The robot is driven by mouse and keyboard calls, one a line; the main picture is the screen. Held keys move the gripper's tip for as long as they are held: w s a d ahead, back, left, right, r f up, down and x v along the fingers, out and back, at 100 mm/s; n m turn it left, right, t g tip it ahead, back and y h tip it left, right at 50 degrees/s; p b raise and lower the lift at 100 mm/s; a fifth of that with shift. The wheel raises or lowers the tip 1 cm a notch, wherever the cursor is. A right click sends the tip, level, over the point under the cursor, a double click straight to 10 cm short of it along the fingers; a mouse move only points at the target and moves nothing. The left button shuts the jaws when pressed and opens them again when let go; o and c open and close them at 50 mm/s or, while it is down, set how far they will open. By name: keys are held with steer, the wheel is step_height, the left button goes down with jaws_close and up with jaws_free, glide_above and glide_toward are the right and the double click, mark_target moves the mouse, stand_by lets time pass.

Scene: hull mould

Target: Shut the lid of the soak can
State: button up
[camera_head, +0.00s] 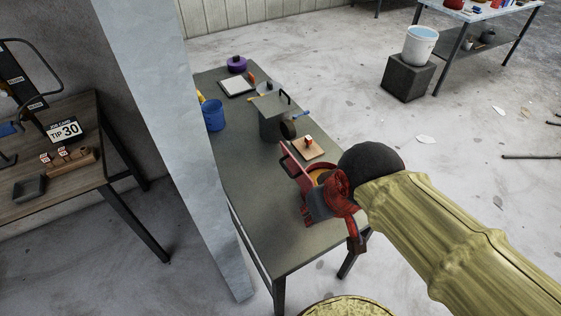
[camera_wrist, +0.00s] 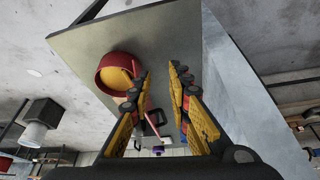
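The soak can, as I take it, is a red round can (camera_head: 309,178) with a yellow inside, on the grey-green table. Its red lid (camera_head: 294,166) stands raised at the can's left side, tilted open. The red can also shows in the wrist view (camera_wrist: 104,80), mouth visible, with the red lid (camera_wrist: 147,98) partly seen between the fingers. My gripper (camera_head: 325,203) is over the near part of the table, beside the can and hiding part of it. In the wrist view its two fingers (camera_wrist: 160,88) are apart with nothing held. Whether a finger touches the can, I cannot tell.
The table (camera_head: 290,240) also holds a grey canister (camera_head: 270,127), a blue cup (camera_head: 213,115), a purple pot (camera_head: 236,65) and a small board (camera_head: 309,148). A pale pillar (camera_head: 165,130) stands close at the table's left. The table's near end is clear.

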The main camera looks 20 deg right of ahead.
steer(key=w+a+r+n+g+p, duration=0.1)
steer(key=w+a+p, duration=0.1)
steer(key=p, duration=0.1)
steer(key=w+a+r+n+g+p, duration=0.1)
steer(key=w+n+p, duration=0.1)
steer(key=w+p, duration=0.1)
steer(key=w+a+r+n+g+p, duration=0.1)
steer(key=w+a+r+n+p, duration=0.1)
steer(key=p, duration=0.1)
steer(key=shift+w+a+h, duration=0.2)
steer(key=shift+a+h, duration=0.1)
jaws_close()
steer(key=w+a+n+g+p, duration=0.1)
steer(key=w+a+n+p, duration=0.25)
steer(key=w+n, duration=0.85)
steer(key=s+f+n+b, duration=0.3)
steer(key=f, duration=0.8)
steer(key=shift+h, duration=0.4)
steer(key=shift+w+d+r, duration=0.15)
steer(key=shift+d+r, duration=0.25)
steer(key=shift+d, duration=0.3)
steer(key=shift+w+d+r, duration=0.1)
steer(key=shift+d+r, duration=0.3)
steer(key=shift+d, duration=0.3)
steer(key=shift+w+d+r, duration=0.15)
steer(key=shift+d+r, duration=0.25)
steer(key=shift+d, duration=0.3)
